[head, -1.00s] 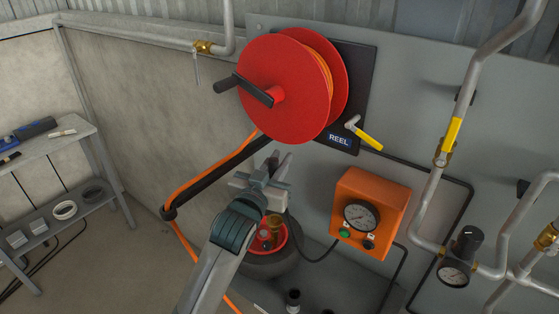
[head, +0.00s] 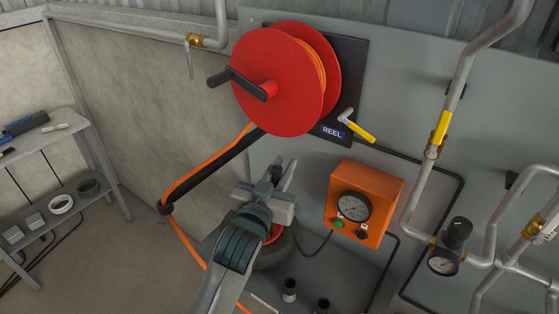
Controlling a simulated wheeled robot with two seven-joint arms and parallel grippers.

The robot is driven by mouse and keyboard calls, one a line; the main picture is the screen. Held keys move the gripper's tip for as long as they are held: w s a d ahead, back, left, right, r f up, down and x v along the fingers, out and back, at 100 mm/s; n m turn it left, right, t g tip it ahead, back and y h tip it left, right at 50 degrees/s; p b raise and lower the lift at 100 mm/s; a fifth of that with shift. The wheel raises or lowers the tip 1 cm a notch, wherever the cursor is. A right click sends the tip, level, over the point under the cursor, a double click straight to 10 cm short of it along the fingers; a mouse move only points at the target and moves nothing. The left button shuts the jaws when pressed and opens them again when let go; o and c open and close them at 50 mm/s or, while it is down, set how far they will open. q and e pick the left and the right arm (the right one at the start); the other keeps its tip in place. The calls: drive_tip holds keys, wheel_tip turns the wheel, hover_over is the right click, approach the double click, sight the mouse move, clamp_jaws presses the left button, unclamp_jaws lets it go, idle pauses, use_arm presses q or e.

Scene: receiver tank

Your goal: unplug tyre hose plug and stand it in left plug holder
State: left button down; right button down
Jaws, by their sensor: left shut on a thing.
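My left gripper (head: 283,172) is in mid-air above the tyre, in front of the grey panel. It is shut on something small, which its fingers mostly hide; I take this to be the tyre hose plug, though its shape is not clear. The tyre (head: 275,256) with its red rim stands below, largely covered by my left arm. Two dark cup-like holders stand on the grey base at the bottom; the left plug holder (head: 289,287) is the one nearer the tyre, and the other holder (head: 323,304) is cut by the frame edge. My right gripper is out of view.
An orange gauge box (head: 364,205) is just right of the gripper, with a dark hose (head: 318,246) curving toward the tyre. The red reel (head: 280,88) hangs above, its orange hose running down left. Grey pipes fill the right side.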

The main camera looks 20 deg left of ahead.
use_arm(q)
drive_tip(key=s+d+p, duration=0.1)
drive_tip(key=s+d, duration=0.4)
drive_tip(key=s, duration=0.2)
drive_tip(key=shift+d, duration=0.25)
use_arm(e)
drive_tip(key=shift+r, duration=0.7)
use_arm(q)
drive_tip(key=shift+s, duration=0.1)
